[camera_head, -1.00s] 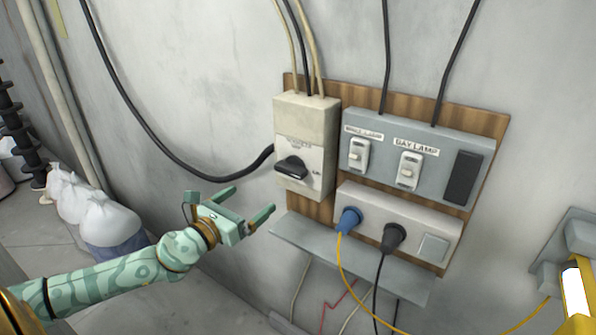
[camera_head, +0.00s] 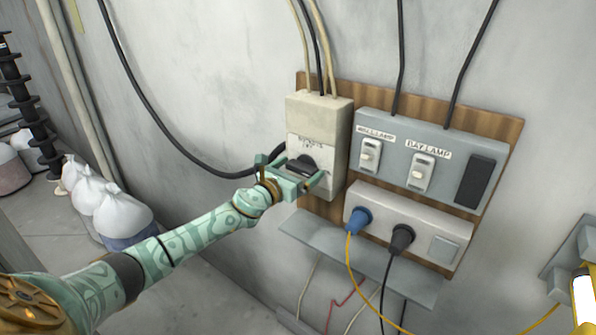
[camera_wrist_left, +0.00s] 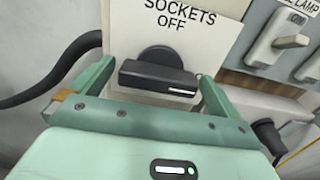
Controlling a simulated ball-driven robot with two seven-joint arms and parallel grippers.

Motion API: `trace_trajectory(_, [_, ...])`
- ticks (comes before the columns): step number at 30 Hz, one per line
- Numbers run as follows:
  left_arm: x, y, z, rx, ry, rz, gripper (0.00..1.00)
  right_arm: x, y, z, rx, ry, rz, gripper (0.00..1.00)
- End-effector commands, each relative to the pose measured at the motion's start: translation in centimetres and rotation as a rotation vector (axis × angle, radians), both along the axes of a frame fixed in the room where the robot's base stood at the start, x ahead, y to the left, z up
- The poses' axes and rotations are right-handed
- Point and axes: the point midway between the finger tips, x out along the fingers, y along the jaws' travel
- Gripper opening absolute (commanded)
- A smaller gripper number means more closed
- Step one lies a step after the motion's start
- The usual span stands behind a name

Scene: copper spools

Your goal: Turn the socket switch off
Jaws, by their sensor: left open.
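The socket switch is a black rotary knob (camera_head: 303,165) on the cream box (camera_head: 322,112) at the left of the wooden board. In the left wrist view the knob (camera_wrist_left: 158,74) has its handle lying roughly across, slightly tilted, with a white mark at its right end. The label above it reads "SOCKETS OFF". My left gripper (camera_head: 294,167) is open in front of the box, its fingers on either side of the knob. In the left wrist view the fingers (camera_wrist_left: 155,82) show apart, left and right of the handle; I cannot tell whether they touch it. My right gripper is not in view.
A grey panel (camera_head: 398,138) with lamp switches is right of the box. Below it a socket strip (camera_head: 375,196) holds a blue plug (camera_head: 358,219) and a black plug (camera_head: 401,237). A grey shelf (camera_head: 330,252) juts out underneath. White sacks (camera_head: 115,209) stand on the floor at left.

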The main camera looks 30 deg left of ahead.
Motion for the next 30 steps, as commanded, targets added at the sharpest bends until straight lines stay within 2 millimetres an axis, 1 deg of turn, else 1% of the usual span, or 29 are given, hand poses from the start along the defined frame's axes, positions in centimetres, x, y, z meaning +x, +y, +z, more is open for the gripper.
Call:
trace_trajectory(8, [0.20,-0.05,-0.01,-0.001,0.001,-0.001,1.00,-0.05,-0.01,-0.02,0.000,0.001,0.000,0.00])
trace_trajectory(11, [0.19,-0.02,0.00,-0.001,0.001,0.000,0.75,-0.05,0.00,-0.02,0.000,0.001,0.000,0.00])
trace_trajectory(12, [0.18,-0.02,0.00,-0.001,0.001,0.000,0.64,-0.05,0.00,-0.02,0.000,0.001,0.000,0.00])
trace_trajectory(13, [0.18,-0.02,0.00,-0.001,0.001,0.000,0.61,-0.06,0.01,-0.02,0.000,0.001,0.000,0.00])
trace_trajectory(23, [0.17,-0.01,-0.01,-0.033,0.004,0.000,0.61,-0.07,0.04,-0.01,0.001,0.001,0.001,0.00])
trace_trajectory(30, [0.19,0.09,-0.04,-0.162,0.014,0.001,0.61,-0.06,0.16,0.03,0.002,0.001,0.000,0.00])
